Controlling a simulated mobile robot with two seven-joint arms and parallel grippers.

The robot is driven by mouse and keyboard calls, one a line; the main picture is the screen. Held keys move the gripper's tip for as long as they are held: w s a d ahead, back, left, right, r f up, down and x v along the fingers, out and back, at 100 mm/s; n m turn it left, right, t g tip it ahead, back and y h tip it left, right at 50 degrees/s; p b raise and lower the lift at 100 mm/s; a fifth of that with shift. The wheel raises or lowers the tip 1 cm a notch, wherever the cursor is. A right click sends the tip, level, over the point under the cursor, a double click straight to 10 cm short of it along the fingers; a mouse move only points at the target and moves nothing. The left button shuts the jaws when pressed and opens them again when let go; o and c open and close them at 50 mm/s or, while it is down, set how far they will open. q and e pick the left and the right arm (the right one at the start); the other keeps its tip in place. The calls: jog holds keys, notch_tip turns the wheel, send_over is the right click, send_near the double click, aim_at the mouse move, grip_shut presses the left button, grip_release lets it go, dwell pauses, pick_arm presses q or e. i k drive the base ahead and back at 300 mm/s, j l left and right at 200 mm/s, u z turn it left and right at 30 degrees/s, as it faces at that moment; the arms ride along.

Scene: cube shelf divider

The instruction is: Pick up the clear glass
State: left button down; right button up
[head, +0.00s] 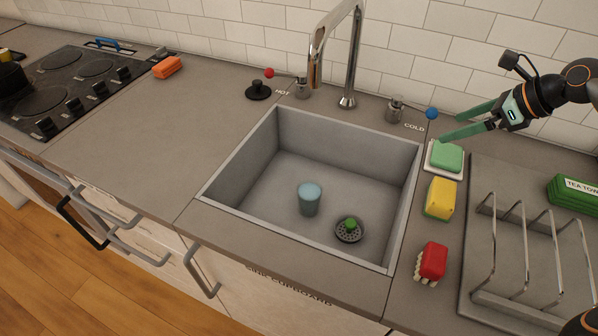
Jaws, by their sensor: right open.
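A bluish, see-through glass (309,198) stands in the grey sink (278,165), near the middle of its floor. It looks upright. My right gripper (450,126) comes in from the right, behind the sink's back right corner, with its green fingers apart and nothing between them. It is well away from the glass, near the green soap bar and the blue tap knob. My left gripper does not show.
A drain strainer (349,230) lies right of the glass. A tall tap (347,60) rises behind the sink. A green soap bar (446,157), yellow sponge (440,198), red brush (432,262) and dish rack (530,290) stand on the right. The left counter is mostly clear.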

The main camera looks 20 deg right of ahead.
aim_at(309, 192)
jog(key=k, duration=1.5)
